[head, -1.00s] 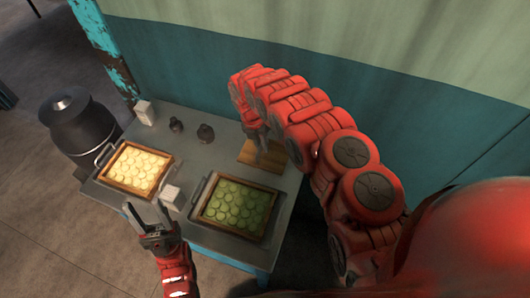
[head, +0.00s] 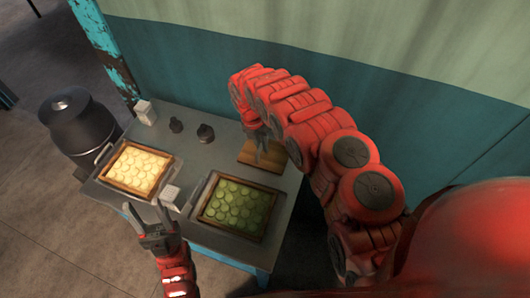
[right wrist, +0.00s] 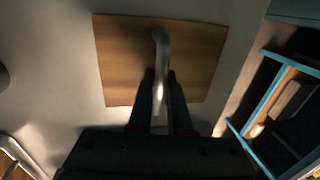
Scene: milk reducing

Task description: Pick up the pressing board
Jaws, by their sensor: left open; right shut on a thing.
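The pressing board (head: 275,153) is a flat square of brown wood at the right back of the grey table. In the right wrist view the board (right wrist: 120,65) has a pale metal handle (right wrist: 161,45) running along its middle. My right gripper (head: 260,150) reaches down over the board, and in the right wrist view its two dark fingers (right wrist: 162,80) are shut on the handle from both sides. I cannot tell whether the board is lifted off the table. My left gripper (head: 150,215) is open and empty in front of the table's near edge.
The grey table (head: 192,150) carries a tray of pale yellow rounds (head: 141,168) and a tray of green rounds (head: 236,207). White blocks (head: 145,112) and dark weights (head: 205,133) stand among them. A dark metal can (head: 80,122) stands left of the table. A teal wall (head: 300,75) is behind.

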